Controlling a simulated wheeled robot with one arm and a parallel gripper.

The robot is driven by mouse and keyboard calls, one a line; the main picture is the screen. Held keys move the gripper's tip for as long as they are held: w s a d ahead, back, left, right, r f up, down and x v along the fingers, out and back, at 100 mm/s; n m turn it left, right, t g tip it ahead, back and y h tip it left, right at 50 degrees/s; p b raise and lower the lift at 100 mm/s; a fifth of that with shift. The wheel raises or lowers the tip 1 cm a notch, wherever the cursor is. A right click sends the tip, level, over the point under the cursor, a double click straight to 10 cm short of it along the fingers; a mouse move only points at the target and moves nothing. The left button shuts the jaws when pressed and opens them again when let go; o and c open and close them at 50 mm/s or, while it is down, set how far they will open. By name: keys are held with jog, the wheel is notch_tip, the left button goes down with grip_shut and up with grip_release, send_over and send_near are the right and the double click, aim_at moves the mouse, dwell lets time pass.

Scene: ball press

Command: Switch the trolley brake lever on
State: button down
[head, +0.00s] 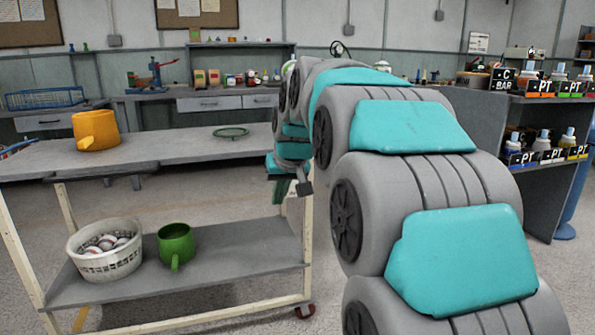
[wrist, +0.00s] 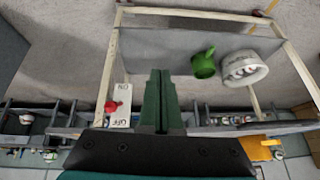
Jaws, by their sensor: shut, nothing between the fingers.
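The trolley (head: 40,170) stands in the left half of the head view. Its brake plate (wrist: 123,90), marked ON and OFF, shows in the wrist view beside the trolley's post. The red lever knob (wrist: 111,106) sits at the plate's left edge, between the two words; its exact setting is hard to tell. My gripper (wrist: 160,72) is shut and empty, its green fingers together, to the right of the plate and apart from the knob in the picture.
An orange mug (head: 97,132) and a green ring (head: 231,132) are on the trolley top. A white basket (head: 90,262) of balls and a green mug (head: 176,243) are on the lower shelf. A shelf unit (head: 545,104) with bottles stands at the right.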

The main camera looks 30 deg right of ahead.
jog(key=w+d+r+m+t+h+b, duration=0.1)
jog(key=w+d+r+t+h+b, duration=0.1)
jog(key=w+d+r, duration=0.6)
jog(key=w+d+t, duration=0.1)
jog(key=w+d, duration=0.2)
jog(key=d, duration=0.1)
jog(key=shift+d+r+t+b, duration=0.3)
jog(key=shift+r+t, duration=0.05)
jog(key=shift+t, duration=0.05)
jog(key=shift+w+f, duration=0.1)
jog(key=shift+w, duration=0.05)
jog(key=x, duration=1)
jog(key=shift+s+a+f+b, duration=0.15)
jog(key=shift+s+b, duration=0.05)
jog(key=shift+s, duration=0.2)
jog(key=shift+s+a+f+b, duration=0.15)
jog(key=shift+s+b, duration=0.05)
jog(key=shift+s, duration=0.15)
jog(key=shift+s+a+f, duration=0.25)
jog(key=shift+s+f, duration=0.4)
jog(key=shift+s, duration=0.3)
jog(key=shift+f, duration=0.1)
jog(key=shift+s+f+t+b, duration=0.2)
jog(key=shift+t+b, duration=0.1)
jog(key=shift+b, duration=0.3)
